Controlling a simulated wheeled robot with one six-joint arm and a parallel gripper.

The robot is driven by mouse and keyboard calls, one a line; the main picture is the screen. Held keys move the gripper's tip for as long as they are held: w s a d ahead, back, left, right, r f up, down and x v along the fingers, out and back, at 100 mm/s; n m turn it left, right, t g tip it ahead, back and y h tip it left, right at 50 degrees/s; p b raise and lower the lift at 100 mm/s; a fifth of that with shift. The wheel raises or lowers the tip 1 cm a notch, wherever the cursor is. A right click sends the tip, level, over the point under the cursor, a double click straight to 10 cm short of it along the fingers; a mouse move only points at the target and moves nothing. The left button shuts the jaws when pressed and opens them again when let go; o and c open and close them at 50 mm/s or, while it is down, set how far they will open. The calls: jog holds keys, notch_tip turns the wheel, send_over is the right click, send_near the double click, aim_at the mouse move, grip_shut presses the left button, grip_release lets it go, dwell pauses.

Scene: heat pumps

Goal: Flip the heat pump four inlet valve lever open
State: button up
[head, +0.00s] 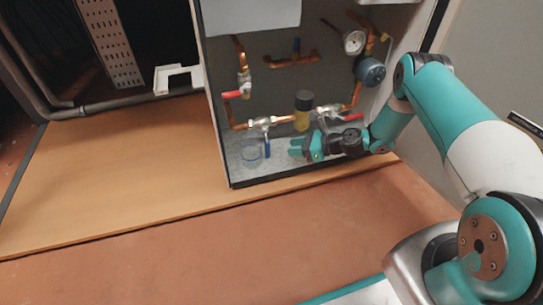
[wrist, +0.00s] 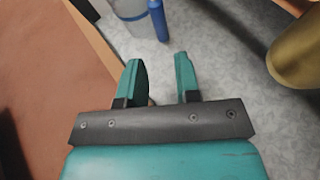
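The heat pump cabinet (head: 229,150) stands open, with copper pipes and several valve levers inside. A blue lever (head: 267,146) hangs down from a valve on the lower pipe; a blue bar, apparently this lever, shows in the wrist view (wrist: 158,20). One red lever (head: 231,94) points left at the upper left pipe, and another red lever (head: 352,117) is at the lower right. No label shows which is the inlet valve. My gripper (head: 297,147) is low inside the cabinet, right of the blue lever and apart from it. In the wrist view its fingers (wrist: 157,65) are spread and empty.
A clear cup (head: 252,155) stands on the cabinet floor left of the blue lever. A yellow cylinder with a dark top (head: 303,115) rises behind my gripper. A gauge (head: 354,42) is above right. The wooden board (head: 130,165) at left is mostly clear.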

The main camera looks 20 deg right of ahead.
aim_at(266, 143)
jog(key=b+x, duration=0.3)
jog(key=x, duration=0.4)
jog(key=shift+f+b, duration=0.2)
jog(key=shift+b, duration=0.1)
jog(key=shift+w+a+f+b, duration=0.1)
jog(key=shift+w+a+b, duration=0.2)
jog(key=shift+w+a, duration=0.25)
jog(key=shift+s, duration=0.15)
grip_shut()
